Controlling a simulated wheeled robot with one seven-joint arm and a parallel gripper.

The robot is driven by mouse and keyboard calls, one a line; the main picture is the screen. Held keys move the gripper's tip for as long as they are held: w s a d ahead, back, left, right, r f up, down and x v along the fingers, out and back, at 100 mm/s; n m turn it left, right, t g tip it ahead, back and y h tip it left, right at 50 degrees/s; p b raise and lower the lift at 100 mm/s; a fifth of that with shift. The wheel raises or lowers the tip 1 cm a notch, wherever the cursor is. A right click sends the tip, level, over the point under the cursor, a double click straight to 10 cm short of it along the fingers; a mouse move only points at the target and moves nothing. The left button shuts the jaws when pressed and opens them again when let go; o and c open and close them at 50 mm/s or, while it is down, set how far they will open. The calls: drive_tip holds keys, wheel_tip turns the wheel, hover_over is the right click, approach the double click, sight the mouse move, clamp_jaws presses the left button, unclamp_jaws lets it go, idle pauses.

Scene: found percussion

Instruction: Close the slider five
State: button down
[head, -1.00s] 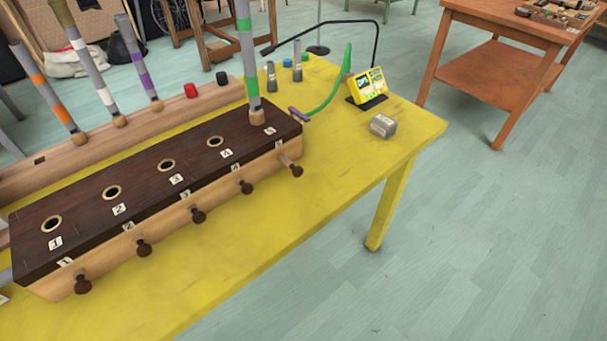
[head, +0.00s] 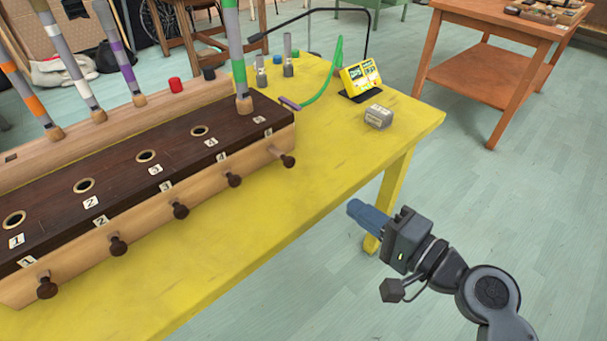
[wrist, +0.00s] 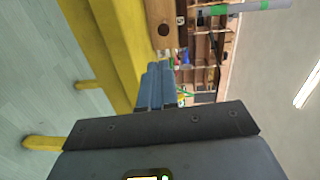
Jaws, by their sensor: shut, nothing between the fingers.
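Slider five (head: 286,159) is the rightmost dark knob on the front of the long wooden box (head: 150,205). It stands out farther from the box front than the other knobs, on a visible pale stem. A grey pipe with green bands (head: 237,55) stands upright at hole five. My gripper (head: 354,208) is shut and empty, off the right side of the yellow table edge, to the right of and apart from slider five. In the wrist view my blue fingers (wrist: 154,88) are together, with the box end and a dark knob (wrist: 163,30) beyond them.
The yellow table (head: 330,140) is bare in front of the box. An orange table (head: 500,70) stands behind right. Open floor lies to the right.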

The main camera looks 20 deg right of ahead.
sight(292, 161)
drive_tip(key=x, duration=0.4)
drive_tip(key=p+x, duration=0.1)
drive_tip(key=x, duration=0.4)
drive_tip(key=r+x, duration=0.1)
drive_tip(key=x, duration=0.4)
drive_tip(key=shift+w+a+p, duration=0.15)
drive_tip(key=shift+w+p, duration=0.1)
drive_tip(key=shift+p, duration=0.1)
drive_tip(key=shift+w, duration=0.1)
drive_tip(key=x, duration=0.3)
drive_tip(key=shift+r, duration=0.1)
drive_tip(key=shift+w+a+r, duration=0.15)
drive_tip(key=shift+w, duration=0.1)
drive_tip(key=shift+y, duration=0.4)
